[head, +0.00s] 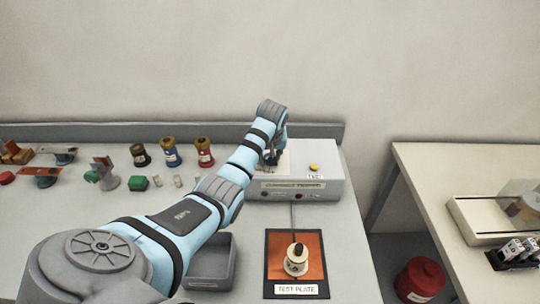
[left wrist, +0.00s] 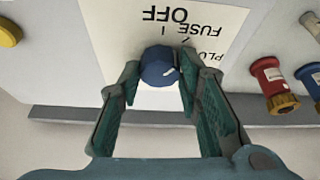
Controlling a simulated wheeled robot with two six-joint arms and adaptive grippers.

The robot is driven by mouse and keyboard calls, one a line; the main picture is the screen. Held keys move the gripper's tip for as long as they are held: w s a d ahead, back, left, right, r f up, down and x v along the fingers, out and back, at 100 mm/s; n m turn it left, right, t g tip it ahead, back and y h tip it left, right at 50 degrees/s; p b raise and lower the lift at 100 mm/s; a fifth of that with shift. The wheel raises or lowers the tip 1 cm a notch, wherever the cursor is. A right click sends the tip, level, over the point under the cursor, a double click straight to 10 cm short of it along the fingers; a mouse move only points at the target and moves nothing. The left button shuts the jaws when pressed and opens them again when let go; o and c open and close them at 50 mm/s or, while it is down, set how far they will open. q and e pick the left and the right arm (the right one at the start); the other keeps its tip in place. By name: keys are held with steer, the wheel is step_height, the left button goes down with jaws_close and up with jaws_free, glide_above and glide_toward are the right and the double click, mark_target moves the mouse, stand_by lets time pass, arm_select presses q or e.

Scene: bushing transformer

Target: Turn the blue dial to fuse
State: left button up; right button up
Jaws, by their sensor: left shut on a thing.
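The blue dial (left wrist: 158,68) sits on a white label panel (left wrist: 125,30) printed OFF, FUSE and a partly cut-off PLU, upside down in the left wrist view. My left gripper (left wrist: 155,85) is shut on the dial, one finger on each side. A short white mark on the dial slants up and right, roughly toward the FUSE side; its exact setting is hard to tell. In the head view my left gripper (head: 272,155) is over the grey tester box (head: 325,185), and the dial is hidden behind it. My right gripper is not in view.
A yellow button (head: 314,167) is on the box, right of the gripper. A test plate (head: 313,245) with a bushing lies in front, beside a grey tray (head: 225,262). Red (head: 204,150), blue (head: 171,152) and dark bushings stand left of the box.

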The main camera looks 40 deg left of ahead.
arm_select(q)
steer(key=shift+w+a+r, duration=0.1)
steer(key=shift+r, duration=0.1)
steer(key=o, duration=0.8)
steer(key=shift+c, duration=0.2)
steer(key=o, duration=0.3)
steer(key=shift+f, duration=0.1)
steer(key=shift+o, duration=0.4)
steer(key=shift+w+a+f, duration=0.1)
steer(key=shift+w+f, duration=0.05)
steer(key=v, duration=0.7)
steer(key=shift+r, duration=0.25)
